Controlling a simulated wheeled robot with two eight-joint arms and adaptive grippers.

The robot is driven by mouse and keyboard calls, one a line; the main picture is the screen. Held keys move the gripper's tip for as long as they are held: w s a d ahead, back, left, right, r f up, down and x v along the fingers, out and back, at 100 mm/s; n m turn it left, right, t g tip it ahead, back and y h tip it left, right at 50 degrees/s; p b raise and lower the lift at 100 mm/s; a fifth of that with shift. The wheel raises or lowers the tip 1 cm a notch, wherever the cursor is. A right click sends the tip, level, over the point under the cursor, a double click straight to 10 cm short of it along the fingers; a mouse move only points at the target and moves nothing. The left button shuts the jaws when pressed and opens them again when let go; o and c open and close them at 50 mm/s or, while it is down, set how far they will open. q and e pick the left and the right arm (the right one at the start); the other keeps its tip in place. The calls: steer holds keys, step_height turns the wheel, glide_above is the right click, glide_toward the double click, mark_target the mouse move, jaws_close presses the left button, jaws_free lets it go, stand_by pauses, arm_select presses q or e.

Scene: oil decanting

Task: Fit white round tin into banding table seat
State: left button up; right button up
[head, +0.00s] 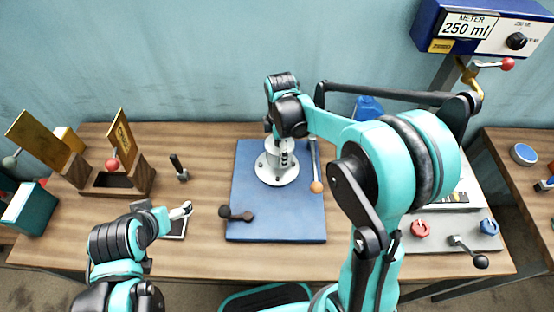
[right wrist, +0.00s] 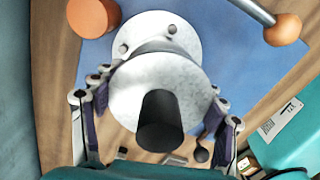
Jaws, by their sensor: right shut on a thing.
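The white round tin (right wrist: 130,88) has a pale mottled top with a dark cylinder standing on it. My right gripper (right wrist: 160,92) is shut on it, one finger on each side. In the head view this gripper (head: 279,138) points down over the banding table (head: 270,176), a white round base with bolts on the blue mat. The banding table's disc (right wrist: 187,32) shows just beyond the tin in the wrist view. The tin hides its middle, so I cannot tell whether the tin is seated. My left gripper (head: 182,211) is low at the left; its jaw opening is unclear.
A rod with an orange ball (head: 316,187) stands close right of the banding table. Wooden holders (head: 115,182) are at the left, and a meter (head: 478,27) is at the upper right. The mat's front is mostly clear.

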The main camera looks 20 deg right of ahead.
steer(key=shift+w+a+f, duration=0.2)
steer(key=shift+a+f, duration=0.15)
steer(key=shift+a, duration=0.05)
steer(key=shift+f+b, duration=0.8)
steer(key=shift+f, duration=1.1)
steer(key=shift+f, duration=0.15)
steer(key=o, duration=1.6)
